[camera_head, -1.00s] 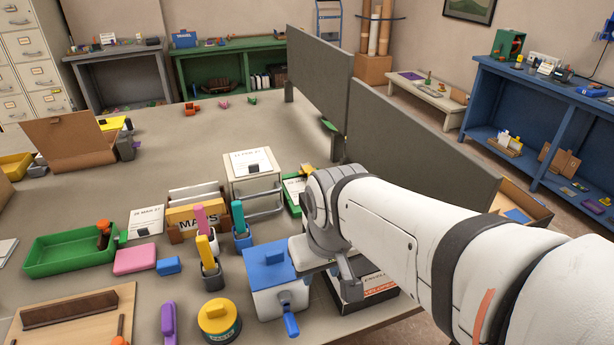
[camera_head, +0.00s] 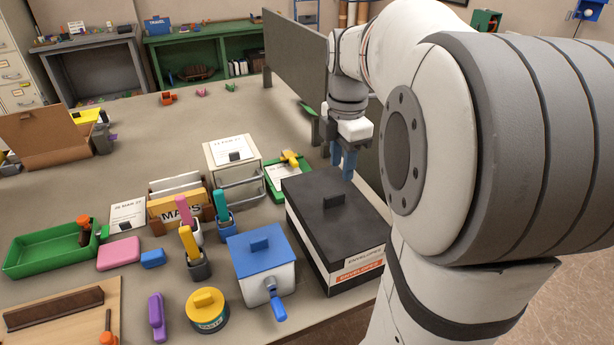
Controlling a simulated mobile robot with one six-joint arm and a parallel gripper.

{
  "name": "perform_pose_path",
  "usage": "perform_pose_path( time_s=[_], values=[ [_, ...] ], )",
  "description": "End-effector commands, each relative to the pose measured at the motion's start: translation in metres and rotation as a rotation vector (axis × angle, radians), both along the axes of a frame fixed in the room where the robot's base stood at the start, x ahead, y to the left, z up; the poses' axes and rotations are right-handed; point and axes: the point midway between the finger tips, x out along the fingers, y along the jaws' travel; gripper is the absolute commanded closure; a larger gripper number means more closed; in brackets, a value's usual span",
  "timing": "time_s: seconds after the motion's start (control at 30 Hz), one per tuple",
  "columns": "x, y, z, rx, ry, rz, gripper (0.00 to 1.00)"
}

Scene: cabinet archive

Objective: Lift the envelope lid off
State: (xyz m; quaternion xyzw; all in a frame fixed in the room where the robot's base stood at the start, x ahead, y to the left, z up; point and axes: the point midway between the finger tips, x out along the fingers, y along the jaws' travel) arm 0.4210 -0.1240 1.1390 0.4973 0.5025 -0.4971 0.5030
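The envelope box (camera_head: 348,274) stands at the right front of the table, black and white with labels reading "ENVELOPES". Its black lid (camera_head: 305,192) sits on top, with a small dark block handle (camera_head: 334,202) in the middle. My gripper (camera_head: 343,170) points down with blue fingers above or behind the far right part of the lid, away from the handle. A gap shows between the fingers and nothing is visible between them. Whether the fingertips touch the lid is not clear.
A white box with a blue lid (camera_head: 262,262) and a blue scoop stands left of the envelope box. A green tray (camera_head: 272,192) with paper and a yellow-handled item lies behind it. A grey divider panel (camera_head: 296,62) rises behind my arm.

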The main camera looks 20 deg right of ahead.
Motion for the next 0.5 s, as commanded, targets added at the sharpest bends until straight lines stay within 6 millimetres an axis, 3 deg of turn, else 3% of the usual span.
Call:
perform_pose_path(
  time_s=[0.5],
  values=[
    [0.002, 0.01, -0.061, 0.002, 0.005, 0.02, 0.64]
  ],
)
